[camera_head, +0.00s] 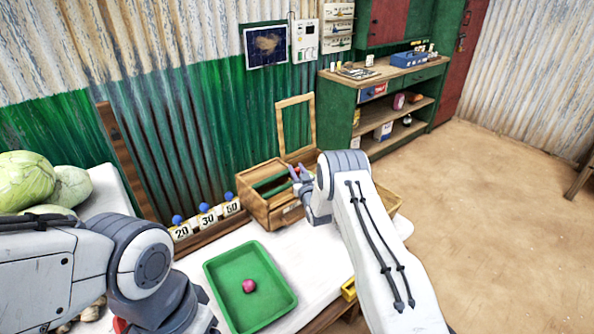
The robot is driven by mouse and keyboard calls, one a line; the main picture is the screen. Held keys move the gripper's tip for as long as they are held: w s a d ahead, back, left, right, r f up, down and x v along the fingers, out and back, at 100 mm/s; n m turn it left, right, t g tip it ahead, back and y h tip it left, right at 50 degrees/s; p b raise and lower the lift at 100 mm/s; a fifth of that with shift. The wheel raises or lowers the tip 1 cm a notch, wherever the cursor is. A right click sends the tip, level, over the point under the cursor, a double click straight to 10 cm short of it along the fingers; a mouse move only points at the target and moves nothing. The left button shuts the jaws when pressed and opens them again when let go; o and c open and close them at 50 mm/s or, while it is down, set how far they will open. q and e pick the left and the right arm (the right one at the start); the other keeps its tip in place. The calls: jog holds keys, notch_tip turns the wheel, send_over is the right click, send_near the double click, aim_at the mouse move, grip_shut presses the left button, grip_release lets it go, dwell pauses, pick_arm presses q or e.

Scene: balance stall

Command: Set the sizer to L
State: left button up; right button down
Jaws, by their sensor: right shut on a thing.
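The sizer looks to be the wooden box (258,204) with a green bar across its open top, on the white table behind the green tray. A small pale mark shows on its front; no letter or setting can be read. My right gripper (299,178) is at the box's right end, shut on a small part there that my own wrist and fingers mostly hide. A little red shows between the fingers. My left arm crosses the lower left, and its gripper is out of the picture.
A green tray (214,274) holds one pink-red ball (249,286). Number cards reading 20, 30 and 50 (206,216), with blue balls, stand along a rail at the back. Green cabbages (28,178) lie at the left. A wooden frame (279,122) stands behind the box.

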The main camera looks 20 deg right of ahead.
dwell(0.7)
jog(key=shift+s+d+f+b, duration=0.1)
jog(key=shift+s+d+b, duration=0.1)
jog(key=shift+d+b, duration=0.1)
jog(key=shift+s, duration=0.45)
pick_arm(q)
jog(key=shift+s+f, duration=0.35)
jog(key=shift+f, duration=0.1)
pick_arm(e)
jog(key=c, duration=0.6)
grip_release()
jog(key=shift+c, duration=0.2)
jog(key=shift+s, duration=0.1)
pick_arm(q)
jog(key=shift+f+b, duration=0.8)
jog(key=shift+b, duration=0.15)
pick_arm(e)
jog(key=s, duration=1)
jog(key=shift+s+a, duration=0.2)
jog(key=shift+a, duration=0.05)
